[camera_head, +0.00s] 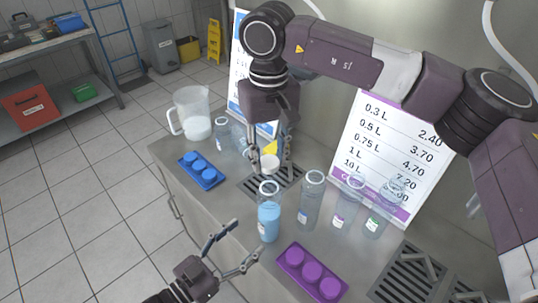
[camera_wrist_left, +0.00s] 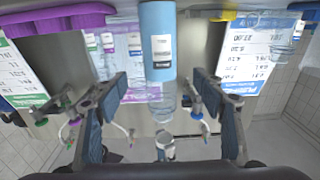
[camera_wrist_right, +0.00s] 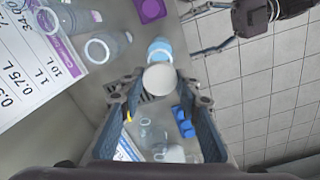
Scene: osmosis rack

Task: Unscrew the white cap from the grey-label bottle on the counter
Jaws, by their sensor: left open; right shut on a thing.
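The bottle (camera_head: 268,218) with blue contents stands upright on the counter; its label (camera_wrist_left: 161,46) has a grey band. Its clear neck is uncovered in the head view. The white cap (camera_head: 269,163) is off the bottle, above and a little behind its mouth. My right gripper (camera_head: 270,168) is shut on the cap, which shows as a pale disc between the fingers in the right wrist view (camera_wrist_right: 158,78). My left gripper (camera_head: 242,245) is open and empty, low beside the bottle at its front left; the bottle shows between its fingers in the left wrist view.
Clear bottles (camera_head: 311,200) stand close right of the blue one. A purple block (camera_head: 312,272) lies in front, a blue block (camera_head: 201,171) at left. A pitcher (camera_head: 194,113) and price boards (camera_head: 398,145) stand behind. Drain grates (camera_head: 410,276) are set in the counter.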

